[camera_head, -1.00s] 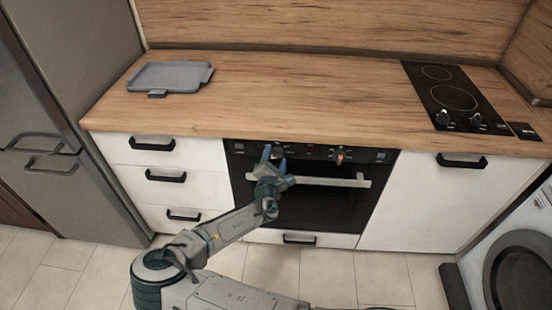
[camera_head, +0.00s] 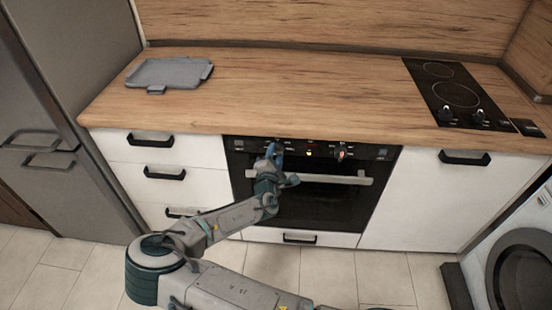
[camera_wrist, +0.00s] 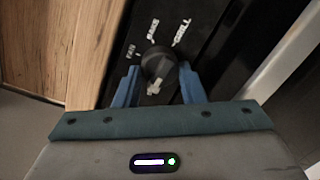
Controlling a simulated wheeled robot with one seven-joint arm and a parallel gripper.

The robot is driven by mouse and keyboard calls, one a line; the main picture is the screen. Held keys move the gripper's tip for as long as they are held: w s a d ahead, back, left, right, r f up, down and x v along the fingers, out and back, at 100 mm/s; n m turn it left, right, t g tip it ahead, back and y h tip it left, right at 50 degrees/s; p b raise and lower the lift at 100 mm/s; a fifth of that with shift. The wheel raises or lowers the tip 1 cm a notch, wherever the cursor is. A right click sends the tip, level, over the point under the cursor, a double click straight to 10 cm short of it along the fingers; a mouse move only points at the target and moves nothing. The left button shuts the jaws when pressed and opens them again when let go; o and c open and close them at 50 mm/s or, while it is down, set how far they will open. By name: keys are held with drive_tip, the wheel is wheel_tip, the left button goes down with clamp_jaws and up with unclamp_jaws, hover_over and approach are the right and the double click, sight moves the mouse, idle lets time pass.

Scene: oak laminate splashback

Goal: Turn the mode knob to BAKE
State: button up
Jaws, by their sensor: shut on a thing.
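The mode knob (camera_wrist: 157,66) is a dark round knob on the black oven panel, with FAN, BAKE and GRILL printed around its upper side in the wrist view. A pale mark shows at its lower edge; I cannot tell exactly which label the knob points to. My gripper (camera_wrist: 159,88) has its blue fingers on either side of the knob and is shut on it. In the head view, my gripper (camera_head: 273,149) is at the left part of the oven panel and hides the knob there.
The oven door handle (camera_head: 335,180) runs just below the panel. Another knob (camera_head: 341,154) is farther right, with a small orange light (camera_head: 309,153) between. The wooden worktop (camera_head: 300,100) overhangs above, with a grey tray (camera_head: 168,74) at left.

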drive_tip(key=m+b, duration=0.2)
drive_tip(key=m, duration=0.1)
drive_tip(key=shift+m, duration=0.4)
drive_tip(key=m+b, duration=0.2)
drive_tip(key=m, duration=0.1)
drive_tip(key=shift+d+g, duration=0.1)
drive_tip(key=shift+g, duration=0.2)
drive_tip(key=m+b, duration=0.2)
drive_tip(key=m, duration=0.1)
drive_tip(key=shift+m+y, duration=0.3)
drive_tip(key=shift+m, duration=0.1)
drive_tip(key=m+b, duration=0.3)
drive_tip(key=shift+d+y, duration=0.1)
drive_tip(key=shift+y, duration=0.2)
drive_tip(key=m+b, duration=0.6)
drive_tip(key=b, duration=0.1)
drive_tip(key=shift+d+y+b, duration=0.1)
drive_tip(key=shift+y+b, duration=0.2)
drive_tip(key=shift+b, duration=0.1)
drive_tip(key=m+b, duration=0.3)
drive_tip(key=b, duration=0.1)
drive_tip(key=shift+d+b, duration=0.1)
drive_tip(key=shift+b, duration=0.3)
drive_tip(key=m+b, duration=0.2)
drive_tip(key=b, duration=0.1)
drive_tip(key=shift+r+m+y, duration=0.2)
drive_tip(key=shift+m+y, duration=0.1)
drive_tip(key=shift+m, duration=0.1)
drive_tip(key=shift+b, duration=0.3)
